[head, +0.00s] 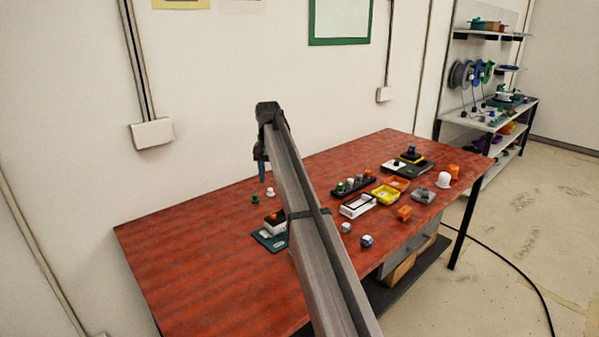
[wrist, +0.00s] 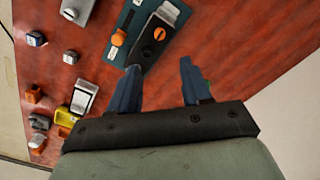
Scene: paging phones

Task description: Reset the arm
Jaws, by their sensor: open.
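My gripper (wrist: 162,88) shows in the wrist view with its two blue fingers apart and nothing between them. In the head view my gripper (head: 262,171) hangs above the far left part of the red-brown table (head: 185,268), beyond a green peg and a white peg. In the head view this device (head: 268,238) stands partly behind my arm. I cannot see the gripper touching anything.
A green peg (head: 255,199) and a white peg (head: 270,192) stand near the device. A white tray (head: 357,206), a yellow tray (head: 385,195), a black rack (head: 354,186) and small blocks fill the table's right half. The table's left part is clear. A wall stands behind.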

